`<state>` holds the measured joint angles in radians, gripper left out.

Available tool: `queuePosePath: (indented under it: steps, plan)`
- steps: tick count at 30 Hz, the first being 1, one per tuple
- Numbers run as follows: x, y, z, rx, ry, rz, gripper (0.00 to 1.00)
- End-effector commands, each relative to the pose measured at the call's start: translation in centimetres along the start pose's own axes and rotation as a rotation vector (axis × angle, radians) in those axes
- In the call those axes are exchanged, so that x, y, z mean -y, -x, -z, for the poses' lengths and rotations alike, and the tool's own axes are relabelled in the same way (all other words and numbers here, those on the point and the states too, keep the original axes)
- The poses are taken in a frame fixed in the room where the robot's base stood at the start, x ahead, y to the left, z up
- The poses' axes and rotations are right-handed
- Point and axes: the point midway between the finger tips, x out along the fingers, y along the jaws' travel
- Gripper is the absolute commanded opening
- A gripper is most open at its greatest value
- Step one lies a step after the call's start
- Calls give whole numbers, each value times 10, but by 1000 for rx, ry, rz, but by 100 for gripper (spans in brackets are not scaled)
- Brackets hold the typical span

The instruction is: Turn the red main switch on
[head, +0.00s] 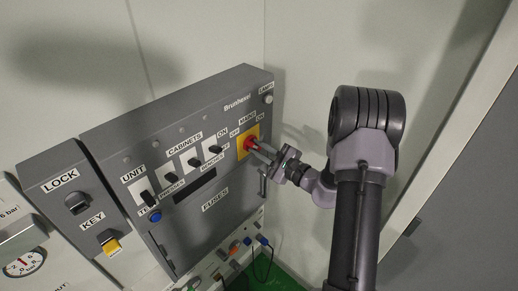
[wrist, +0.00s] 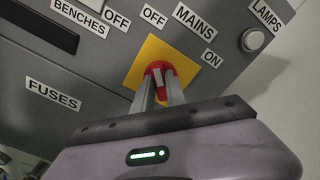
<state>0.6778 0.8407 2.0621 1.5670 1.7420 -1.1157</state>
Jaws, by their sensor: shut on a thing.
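The red main switch (head: 250,143) sits on a yellow square plate (head: 243,152) at the right end of the grey panel, under the label MAINS. In the wrist view the red switch (wrist: 158,70) shows between my fingers, on the yellow plate (wrist: 139,78), with the labels OFF to its upper left and ON to its right. My gripper (head: 259,149) reaches in from the right and is shut on the red switch. In the wrist view my gripper (wrist: 160,84) covers the lower part of the switch. The fingers hide its exact pointer direction.
Black switches for UNIT (head: 147,197) and CABINETS stand left of the yellow plate. A LAMPS button (head: 268,99) is at the panel's upper right corner. A LOCK and KEY box (head: 75,203) stands at left. Cables and sockets (head: 234,248) lie below.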

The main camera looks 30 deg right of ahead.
Motion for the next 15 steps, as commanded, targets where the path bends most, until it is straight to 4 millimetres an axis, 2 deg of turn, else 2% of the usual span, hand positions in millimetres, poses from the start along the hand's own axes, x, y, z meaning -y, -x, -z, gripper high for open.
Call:
queuePosePath:
  steps: [8,15]
  plan:
    - [0,0,0,0,-59,0,0]
    - [1,0,0,0,-228,0,0]
